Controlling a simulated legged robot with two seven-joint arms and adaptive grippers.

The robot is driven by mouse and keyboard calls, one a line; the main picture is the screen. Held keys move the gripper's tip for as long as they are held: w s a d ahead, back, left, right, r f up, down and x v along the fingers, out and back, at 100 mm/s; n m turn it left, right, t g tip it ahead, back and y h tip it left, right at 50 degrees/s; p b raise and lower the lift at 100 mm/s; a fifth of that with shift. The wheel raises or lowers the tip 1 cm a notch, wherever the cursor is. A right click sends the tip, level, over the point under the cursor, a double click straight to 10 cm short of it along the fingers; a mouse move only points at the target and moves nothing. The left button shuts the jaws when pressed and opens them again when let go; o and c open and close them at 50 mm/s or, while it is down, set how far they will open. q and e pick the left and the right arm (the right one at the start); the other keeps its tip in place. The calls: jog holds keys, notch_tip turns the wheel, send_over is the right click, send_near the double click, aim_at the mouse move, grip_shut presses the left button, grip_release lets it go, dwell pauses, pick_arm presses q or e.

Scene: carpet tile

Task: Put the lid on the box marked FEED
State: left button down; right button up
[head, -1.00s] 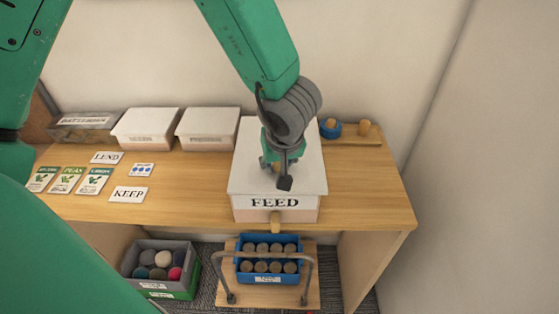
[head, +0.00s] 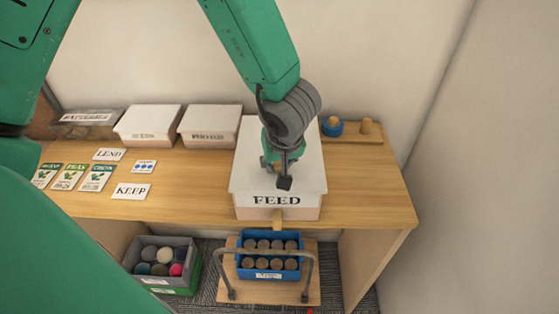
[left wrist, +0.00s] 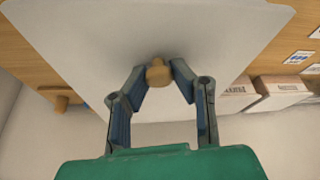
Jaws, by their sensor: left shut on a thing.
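The box marked FEED (head: 277,212) stands at the front edge of the wooden desk, its label facing front. A wide white lid (head: 305,170) lies over its top; I cannot tell whether it is fully seated. The lid (left wrist: 220,30) fills much of the left wrist view. My left gripper (head: 277,170) is above the lid. In the left wrist view its fingers (left wrist: 158,75) are shut on the lid's small wooden knob (left wrist: 158,73). The head view mostly hides the knob behind the gripper. My right gripper is not in view.
Two white-lidded boxes (head: 148,122) (head: 210,122) and a clear bin (head: 88,122) stand at the back left. Cards (head: 131,191) lie at left. A wooden tray (head: 350,138) is at back right. Below are a blue crate (head: 269,275) on a trolley and a grey crate (head: 160,283).

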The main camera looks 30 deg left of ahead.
pick_arm(q)
jog(key=c, duration=1.3)
grip_release()
jog(key=shift+r, duration=0.25)
jog(key=v, duration=1.1)
jog(key=shift+d, duration=0.15)
jog(key=shift+s+r, duration=0.1)
jog(key=shift+s, duration=0.05)
